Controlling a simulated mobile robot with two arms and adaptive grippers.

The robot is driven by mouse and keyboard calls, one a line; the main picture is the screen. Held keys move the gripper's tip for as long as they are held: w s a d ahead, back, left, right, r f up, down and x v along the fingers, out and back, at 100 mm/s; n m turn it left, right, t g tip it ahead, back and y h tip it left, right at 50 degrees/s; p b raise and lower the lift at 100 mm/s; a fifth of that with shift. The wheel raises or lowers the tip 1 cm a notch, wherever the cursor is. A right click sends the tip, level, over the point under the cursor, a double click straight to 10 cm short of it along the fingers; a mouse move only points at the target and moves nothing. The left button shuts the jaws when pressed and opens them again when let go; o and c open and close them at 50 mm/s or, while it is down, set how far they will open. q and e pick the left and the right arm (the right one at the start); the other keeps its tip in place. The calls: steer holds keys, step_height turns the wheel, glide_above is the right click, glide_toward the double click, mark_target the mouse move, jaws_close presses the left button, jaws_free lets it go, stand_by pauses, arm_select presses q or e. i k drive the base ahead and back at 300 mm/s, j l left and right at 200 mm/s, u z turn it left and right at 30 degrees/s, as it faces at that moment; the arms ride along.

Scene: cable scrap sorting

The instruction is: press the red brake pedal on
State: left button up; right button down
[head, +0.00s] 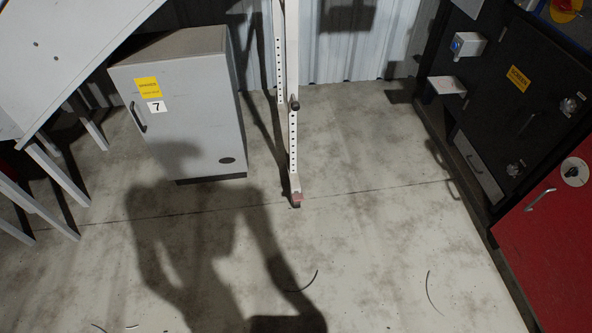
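A small red piece (297,198), which looks like the red brake pedal, sits at the foot of a white perforated upright (293,150) near the middle of the head view. It is close to the floor, with a small dark part under it. It is too small to tell whether it is pressed down or raised. A dark knob (294,104) sits higher on the upright. Neither of my grippers is in view; only a shadow shaped like my body and arms falls on the floor.
A grey cabinet (185,110) marked 7 stands left of the upright. A pale sloped table (60,60) is at far left. A black machine (500,110) with a red door (550,240) stands right. The concrete floor (380,230) is open, with several thin cable scraps.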

mark_target(297, 197)
steer(key=i+j+z, duration=0.2)
steer(key=i+j, duration=0.5)
steer(key=i+j+z, duration=0.15)
steer(key=i+j, duration=0.45)
steer(key=j, duration=0.2)
